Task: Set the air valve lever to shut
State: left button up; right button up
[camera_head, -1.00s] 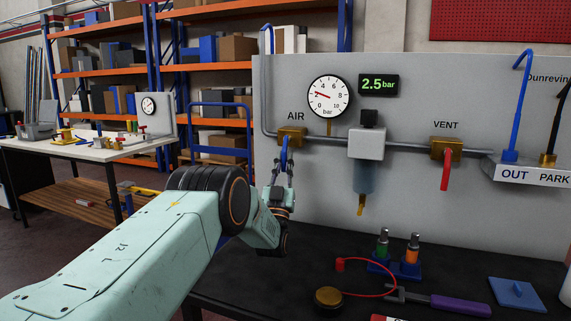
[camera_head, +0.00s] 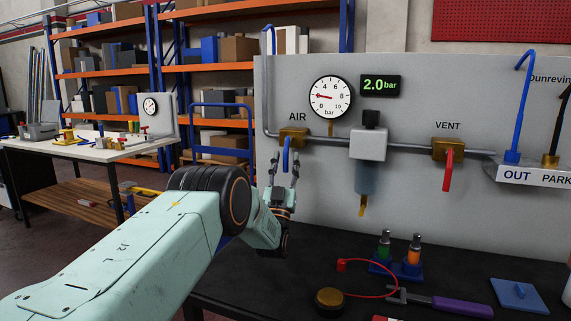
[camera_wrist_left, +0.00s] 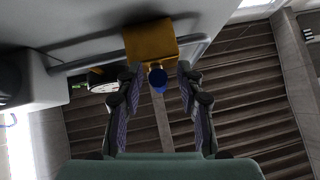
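The AIR valve (camera_head: 294,137) is a brass body on the grey panel, and it also shows in the wrist view (camera_wrist_left: 150,40). Its blue lever (camera_head: 287,152) hangs downward, across the horizontal pipe. In the wrist view the lever (camera_wrist_left: 158,80) is seen nearly end-on between the fingertips, with gaps on both sides. My left gripper (camera_head: 283,167) is open just below the valve, its fingers (camera_wrist_left: 159,76) on either side of the lever. The round gauge (camera_head: 330,97) and the display (camera_head: 380,86) sit above; the display reads 2.0 bar. My right gripper is not in view.
A VENT valve (camera_head: 447,149) with a red lever hanging down is to the right, past a filter unit (camera_head: 368,146). Blue and black hooks stand at the OUT/PARK holder (camera_head: 530,176). The dark tabletop (camera_head: 330,250) below holds tools and a red cord.

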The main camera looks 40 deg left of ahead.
aim_at(286, 148)
pick_arm(q)
notch_tip(286, 148, up, 10)
jog(key=shift+f, duration=0.1)
dwell(0.4)
dwell(0.5)
